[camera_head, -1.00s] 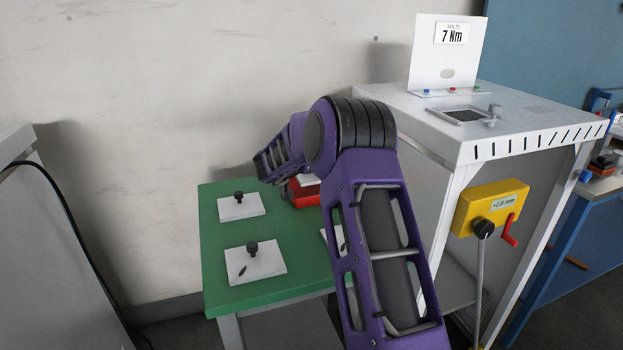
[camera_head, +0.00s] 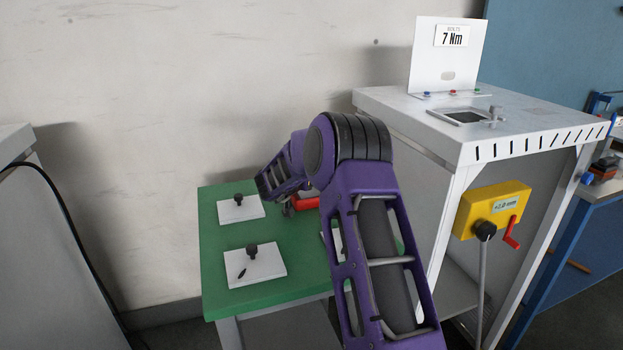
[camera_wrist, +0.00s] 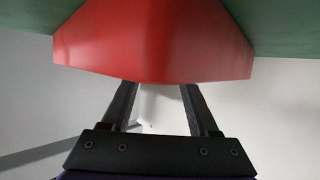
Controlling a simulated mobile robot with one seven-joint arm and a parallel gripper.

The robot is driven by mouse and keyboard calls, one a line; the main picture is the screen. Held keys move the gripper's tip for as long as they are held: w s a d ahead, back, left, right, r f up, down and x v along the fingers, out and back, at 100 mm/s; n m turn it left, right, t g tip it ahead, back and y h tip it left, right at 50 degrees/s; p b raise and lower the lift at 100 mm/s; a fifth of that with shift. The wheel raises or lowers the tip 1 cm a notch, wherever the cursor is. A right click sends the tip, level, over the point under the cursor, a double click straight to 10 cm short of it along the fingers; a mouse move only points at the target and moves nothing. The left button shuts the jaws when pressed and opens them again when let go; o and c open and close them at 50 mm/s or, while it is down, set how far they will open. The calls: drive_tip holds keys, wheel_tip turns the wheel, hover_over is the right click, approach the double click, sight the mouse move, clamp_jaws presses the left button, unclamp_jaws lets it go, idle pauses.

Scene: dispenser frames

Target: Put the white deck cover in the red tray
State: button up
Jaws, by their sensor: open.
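The red tray (camera_head: 306,203) is at the far right of the green table, mostly hidden behind my arm in the head view. In the wrist view the red tray (camera_wrist: 155,45) fills the top, with its near edge just beyond my fingertips. My gripper (camera_wrist: 158,90) is open, its two fingers apart, with nothing clearly held between them. Two white plates with black knobs, a far one (camera_head: 241,208) and a near one (camera_head: 255,266), lie flat on the table's left side. A third white piece is mostly hidden behind my arm. I cannot tell which is the deck cover.
The green table (camera_head: 218,298) has bare space around the plates. A white cabinet (camera_head: 400,107) with a hatch and a 7 Nm sign stands at right. A yellow box (camera_head: 480,207) with a red handle is on its front. A wall is behind.

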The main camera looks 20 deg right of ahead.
drive_tip(key=shift+r, duration=0.25)
drive_tip(key=p+v, duration=0.1)
drive_tip(key=v, duration=1.1)
